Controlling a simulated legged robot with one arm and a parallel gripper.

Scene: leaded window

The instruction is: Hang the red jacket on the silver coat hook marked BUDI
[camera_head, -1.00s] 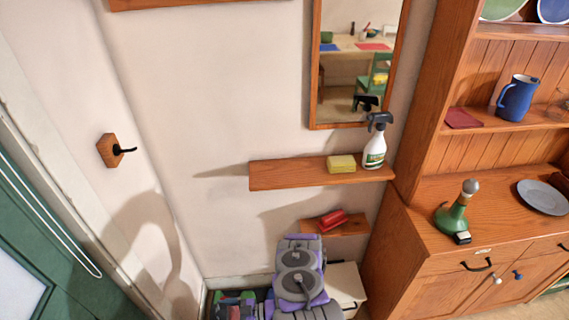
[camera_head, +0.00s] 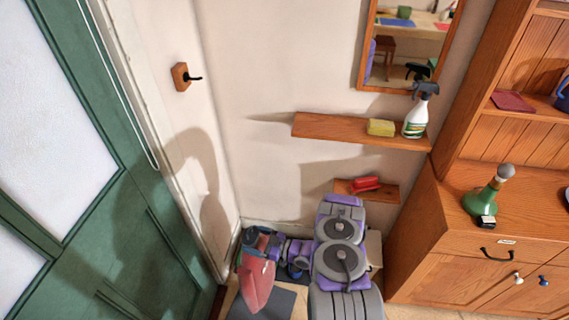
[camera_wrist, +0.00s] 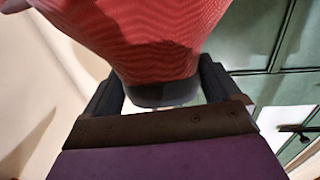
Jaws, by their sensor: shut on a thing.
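The red jacket (camera_head: 257,283) hangs from my gripper (camera_head: 262,243) low beside the wall, left of my arm. In the wrist view its red patterned cloth (camera_wrist: 140,40) fills the top middle, between the two dark fingers of my gripper (camera_wrist: 160,88), which is shut on it. A black coat hook on a wooden plate (camera_head: 182,77) is on the wall by the green door, above and left of the jacket. No silver hook and no BUDI marking can be made out.
The green door (camera_head: 130,230) stands at left. A wooden shelf (camera_head: 325,127) carries a yellow sponge (camera_head: 381,128) and a spray bottle (camera_head: 416,115). A small shelf below holds a red object (camera_head: 366,185). A mirror and a wooden dresser (camera_head: 470,240) are at right.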

